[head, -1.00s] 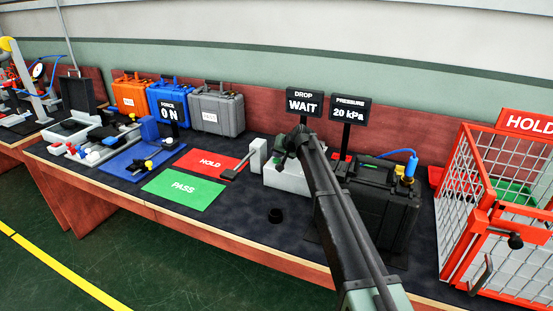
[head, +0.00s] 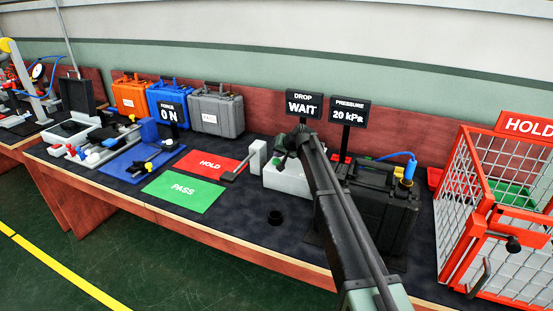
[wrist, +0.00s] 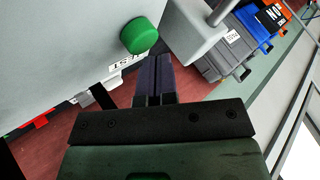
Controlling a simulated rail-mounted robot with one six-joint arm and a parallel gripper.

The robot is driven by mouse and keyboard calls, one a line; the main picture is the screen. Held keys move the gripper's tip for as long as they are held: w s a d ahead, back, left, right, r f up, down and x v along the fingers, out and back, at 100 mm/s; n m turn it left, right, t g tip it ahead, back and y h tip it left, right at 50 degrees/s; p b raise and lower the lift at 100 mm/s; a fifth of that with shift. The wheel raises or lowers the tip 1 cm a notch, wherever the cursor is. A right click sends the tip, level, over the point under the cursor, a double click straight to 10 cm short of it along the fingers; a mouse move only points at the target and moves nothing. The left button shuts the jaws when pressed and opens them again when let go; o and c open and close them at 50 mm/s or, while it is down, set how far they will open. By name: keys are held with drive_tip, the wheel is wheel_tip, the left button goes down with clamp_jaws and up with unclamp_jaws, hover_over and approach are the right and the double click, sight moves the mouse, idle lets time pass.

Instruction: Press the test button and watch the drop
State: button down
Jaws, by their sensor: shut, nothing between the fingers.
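The green test button (wrist: 139,36) sticks out from a pale box with a TEST label (wrist: 128,60) in the wrist view. My gripper (wrist: 153,60) is shut and empty, its dark fingers beside and just below the button in the picture. I see no clear contact between them. In the head view the white box (head: 287,182) stands on the bench, with my arm reaching over it and hiding part of it and the button. The DROP display (head: 304,105) above it reads WAIT.
The PRESSURE display (head: 349,112) reads 20 kPa, above a black case (head: 385,205) with a blue hose. A red HOLD mat (head: 210,163) and a green PASS mat (head: 183,189) lie to the left. A red mesh cage (head: 470,215) stands at the right.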

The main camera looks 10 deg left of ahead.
wheel_tip(320, 180, up, 5)
drive_tip(key=p, duration=0.5)
drive_tip(key=shift+a+r, duration=0.1)
drive_tip(key=shift+r, duration=0.1)
drive_tip(key=shift+f, duration=0.1)
idle(0.4)
